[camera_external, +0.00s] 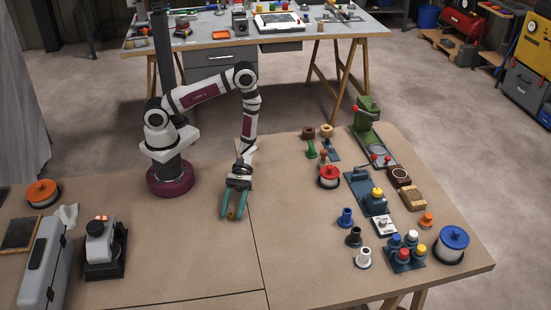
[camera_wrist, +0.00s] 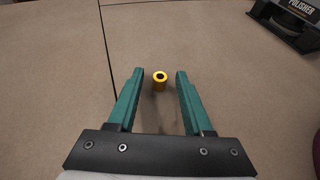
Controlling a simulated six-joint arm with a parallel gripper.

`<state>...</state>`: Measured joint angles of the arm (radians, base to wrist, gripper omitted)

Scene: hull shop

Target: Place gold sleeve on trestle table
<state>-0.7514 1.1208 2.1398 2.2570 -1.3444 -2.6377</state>
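The gold sleeve (camera_wrist: 160,79) is a small yellow cylinder with a dark hole in its top. In the wrist view it shows in the gap between my fingertips, with clear space on both sides. It appears to stand upright on the brown table top. In the external view the sleeve (camera_external: 231,215) is a tiny gold spot between the teal fingers. My gripper (camera_external: 231,217) is open and points down at the table, and it also shows in the wrist view (camera_wrist: 154,73). A grey-topped table on wooden trestle legs (camera_external: 230,52) stands at the back.
A polisher (camera_external: 102,246) sits left of my gripper, near a grey case (camera_external: 45,265). Several coloured sleeves, a rack (camera_external: 405,260), spools and a green press (camera_external: 368,130) crowd the right side. The brown table (camera_external: 290,260) is bare around my gripper, with a seam beside it.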

